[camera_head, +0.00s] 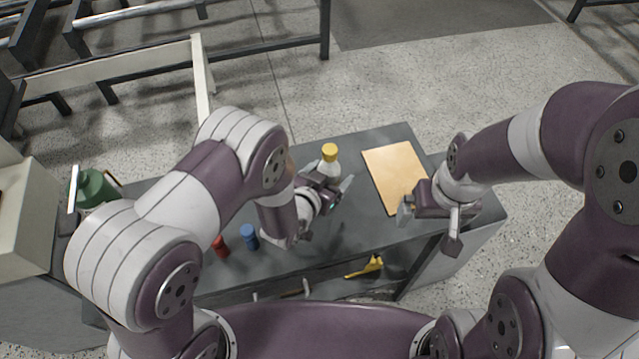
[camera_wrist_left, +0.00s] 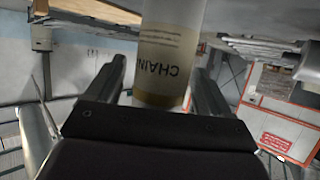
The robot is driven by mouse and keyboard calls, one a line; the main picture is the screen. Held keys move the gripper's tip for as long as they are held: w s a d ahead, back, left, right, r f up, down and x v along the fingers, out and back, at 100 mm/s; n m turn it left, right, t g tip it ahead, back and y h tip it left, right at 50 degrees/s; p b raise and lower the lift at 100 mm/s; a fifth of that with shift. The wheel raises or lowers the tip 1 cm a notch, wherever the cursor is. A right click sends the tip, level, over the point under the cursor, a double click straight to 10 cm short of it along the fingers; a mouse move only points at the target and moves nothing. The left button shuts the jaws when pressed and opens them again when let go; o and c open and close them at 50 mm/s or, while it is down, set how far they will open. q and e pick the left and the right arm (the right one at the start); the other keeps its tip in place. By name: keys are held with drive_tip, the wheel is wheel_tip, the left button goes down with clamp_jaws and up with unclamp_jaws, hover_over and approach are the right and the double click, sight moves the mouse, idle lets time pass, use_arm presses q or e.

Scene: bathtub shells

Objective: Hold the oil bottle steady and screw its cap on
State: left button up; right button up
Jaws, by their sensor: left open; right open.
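The oil bottle (camera_head: 330,169) stands on the dark workbench, pale-bodied, with a yellow cap (camera_head: 329,151) at its top. I cannot tell how tightly the cap sits. In the left wrist view the bottle (camera_wrist_left: 168,60), with a label reading "CHAIN", shows between the two fingers of my left gripper (camera_wrist_left: 160,80). That gripper is open, with visible gaps beside the bottle. In the head view my left gripper (camera_head: 332,186) is at the bottle's near side and hides its lower part. My right gripper (camera_head: 428,224) is open and empty, over the bench's right part, away from the bottle.
A tan board (camera_head: 394,170) lies on the workbench (camera_head: 372,233) between the bottle and my right gripper. A red item (camera_head: 220,246) and a blue item (camera_head: 249,236) stand front left. A green container (camera_head: 95,188) is far left. A yellow object (camera_head: 366,267) lies below the front edge.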

use_arm(q)
drive_tip(key=v, duration=1.1)
use_arm(e)
drive_tip(key=shift+r, duration=0.35)
use_arm(q)
drive_tip(key=shift+w, duration=0.15)
drive_tip(key=w+a+r+n+g+y, duration=0.1)
drive_tip(key=w+a+n+g+y, duration=0.1)
drive_tip(key=w+a+g+y, duration=0.15)
use_arm(e)
wheel_tip(320, 180, up, 3)
drive_tip(key=p, duration=0.3)
drive_tip(key=shift+s+r+p, duration=0.1)
drive_tip(key=shift+p, duration=0.25)
drive_tip(key=c, duration=0.4)
use_arm(q)
drive_tip(key=s+a+r+n+g+y, duration=0.2)
drive_tip(key=s+a+r+n+g, duration=0.1)
drive_tip(key=s+a+r+g, duration=0.4)
drive_tip(key=s+a+r, duration=0.3)
drive_tip(key=shift+s+a+r, duration=0.35)
drive_tip(key=shift+s, duration=0.05)
use_arm(e)
drive_tip(key=shift+o, duration=0.2)
